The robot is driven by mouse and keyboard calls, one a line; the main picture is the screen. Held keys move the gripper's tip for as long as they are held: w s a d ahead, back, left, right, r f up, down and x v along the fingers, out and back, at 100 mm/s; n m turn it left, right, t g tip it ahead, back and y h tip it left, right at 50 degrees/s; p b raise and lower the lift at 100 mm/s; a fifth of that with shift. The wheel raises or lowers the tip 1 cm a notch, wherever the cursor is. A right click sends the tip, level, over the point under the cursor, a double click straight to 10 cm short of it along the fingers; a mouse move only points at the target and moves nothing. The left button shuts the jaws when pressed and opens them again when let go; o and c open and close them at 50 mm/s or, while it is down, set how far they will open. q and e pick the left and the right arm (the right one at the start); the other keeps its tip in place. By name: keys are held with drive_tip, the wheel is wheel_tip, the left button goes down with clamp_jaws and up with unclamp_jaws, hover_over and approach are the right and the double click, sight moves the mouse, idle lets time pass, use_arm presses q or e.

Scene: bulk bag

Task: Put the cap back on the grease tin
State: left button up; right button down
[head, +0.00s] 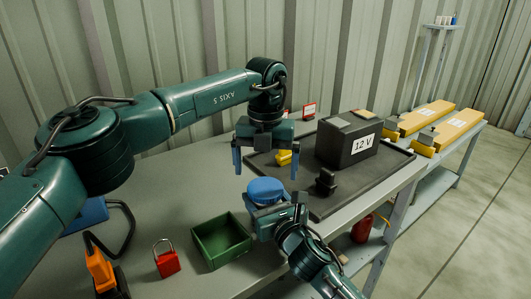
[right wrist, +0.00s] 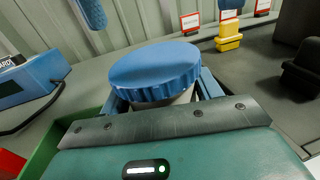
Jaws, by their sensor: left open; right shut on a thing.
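The blue ribbed cap (right wrist: 155,72) sits on top of the pale grease tin (right wrist: 172,99) in the right wrist view; I cannot tell if it is fully seated. The cap (head: 266,189) also shows in the head view, where the tin's body is mostly hidden. My right gripper (right wrist: 167,97) is shut around the tin, below the cap. My left gripper (head: 265,165) is open and empty, pointing down above the cap, with its fingers apart on either side. One of its blue fingers shows at the top of the right wrist view.
A green open box (head: 221,240) and a red padlock (head: 167,261) stand left of the tin. A black tray (head: 330,205) at the right holds a 12 V battery (head: 348,140), a yellow piece (head: 284,157) and a black piece (head: 326,181). Yellow bars (head: 442,130) lie beyond.

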sight(265, 187)
use_arm(q)
drive_tip(key=shift+f, duration=2.2)
use_arm(e)
drive_tip(key=shift+r, duration=0.1)
use_arm(q)
drive_tip(key=c, duration=1.1)
drive_tip(key=shift+o, duration=0.2)
drive_tip(key=shift+m, duration=0.9)
drive_tip(key=o, duration=1.1)
drive_tip(key=shift+r, duration=2.3)
drive_tip(key=shift+r, duration=0.1)
